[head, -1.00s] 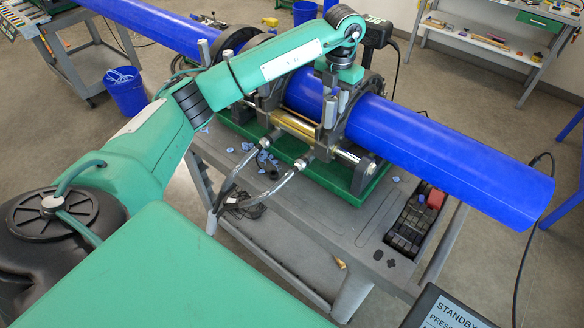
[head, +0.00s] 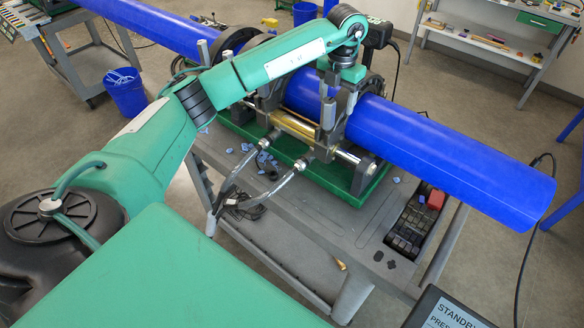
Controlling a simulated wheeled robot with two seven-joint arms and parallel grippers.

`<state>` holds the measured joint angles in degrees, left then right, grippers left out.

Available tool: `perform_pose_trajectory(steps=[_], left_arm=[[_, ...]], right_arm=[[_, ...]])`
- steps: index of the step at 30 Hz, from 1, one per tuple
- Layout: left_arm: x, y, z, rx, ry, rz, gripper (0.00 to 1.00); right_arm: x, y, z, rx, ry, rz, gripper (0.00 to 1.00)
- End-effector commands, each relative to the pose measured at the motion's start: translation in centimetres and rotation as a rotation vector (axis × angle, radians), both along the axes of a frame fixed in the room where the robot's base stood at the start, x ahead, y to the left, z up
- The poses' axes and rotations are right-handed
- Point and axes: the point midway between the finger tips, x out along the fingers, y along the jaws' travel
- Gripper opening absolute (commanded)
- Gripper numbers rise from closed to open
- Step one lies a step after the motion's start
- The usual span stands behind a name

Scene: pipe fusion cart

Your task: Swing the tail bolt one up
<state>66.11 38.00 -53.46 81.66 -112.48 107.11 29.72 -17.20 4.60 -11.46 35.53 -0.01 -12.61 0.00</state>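The fusion clamp (head: 343,157) sits on a green base (head: 310,172) on the cart, with its dark ring jaws around the long blue pipe (head: 430,140). An upright grey bolt with a thick grey sleeve (head: 328,112) stands at the near side of the front jaw. Another upright grey bolt (head: 203,52) stands at the rear jaw. I cannot tell which is tail bolt one. My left gripper (head: 330,90) points down at the front jaw, just above the front bolt. Its fingers are small and partly hidden, so its opening and any contact are unclear. My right gripper is out of view.
The grey cart top (head: 300,228) has blue shavings and an open tray of dark parts (head: 412,226). Two hoses (head: 280,187) loop from the clamp's near side. A display (head: 450,312) reads STANDBY at the bottom right. A blue bin (head: 125,92) stands at left.

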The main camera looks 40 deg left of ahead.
Motion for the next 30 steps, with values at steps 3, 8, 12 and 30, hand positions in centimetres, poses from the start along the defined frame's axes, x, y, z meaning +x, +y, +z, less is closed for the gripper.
perform_pose_trajectory(steps=[3, 8, 12, 30], left_arm=[[0.0, 0.0, 0.0, 0.0, 0.0, 0.0, 0.88], [0.0, 0.0, 0.0, 0.0, 0.0, 0.0, 1.0], [0.0, 0.0, 0.1, 0.0, 0.0, 0.0, 1.0], [0.0, 0.0, 5.6, 0.0, -0.001, 0.0, 1.0]], right_arm=[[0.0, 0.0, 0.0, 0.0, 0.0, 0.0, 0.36], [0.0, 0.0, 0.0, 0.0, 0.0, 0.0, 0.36], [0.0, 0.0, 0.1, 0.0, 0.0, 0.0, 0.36], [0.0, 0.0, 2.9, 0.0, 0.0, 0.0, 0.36]])
